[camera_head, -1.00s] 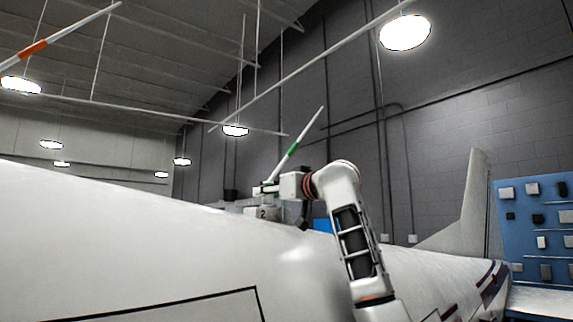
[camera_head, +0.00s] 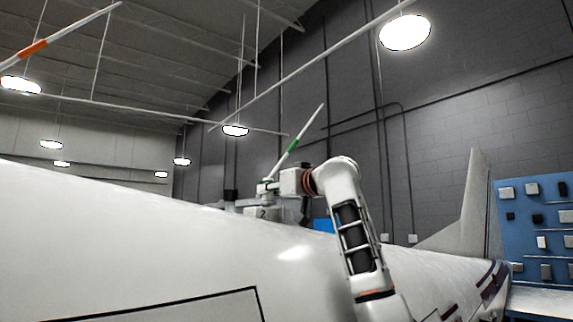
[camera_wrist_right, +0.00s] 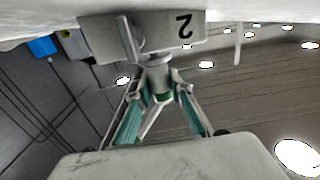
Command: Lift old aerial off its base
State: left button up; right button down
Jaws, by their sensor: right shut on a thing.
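A white aerial with a green band (camera_head: 292,147) leans up to the right in the head view. Below it is a pale base block (camera_head: 263,212) marked 2, on top of the white fuselage. My right gripper (camera_head: 268,187) is at the aerial's lower end, just above the block. In the right wrist view the numbered block (camera_wrist_right: 185,27) appears upside down. There the two teal-padded fingers of my right gripper (camera_wrist_right: 161,92) are shut on the aerial's foot (camera_wrist_right: 157,78), with green showing between them. Whether the foot still touches the block is unclear. My left gripper is out of view.
The white fuselage (camera_head: 150,240) fills the lower picture, with a tail fin (camera_head: 470,205) at right. A blue panel (camera_head: 535,235) with small parts stands at far right. An orange-banded rod (camera_head: 35,48) crosses the upper left. The space above the aerial is open.

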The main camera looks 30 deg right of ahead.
jog(key=shift+r, duration=0.45)
jog(key=shift+r, duration=1.65)
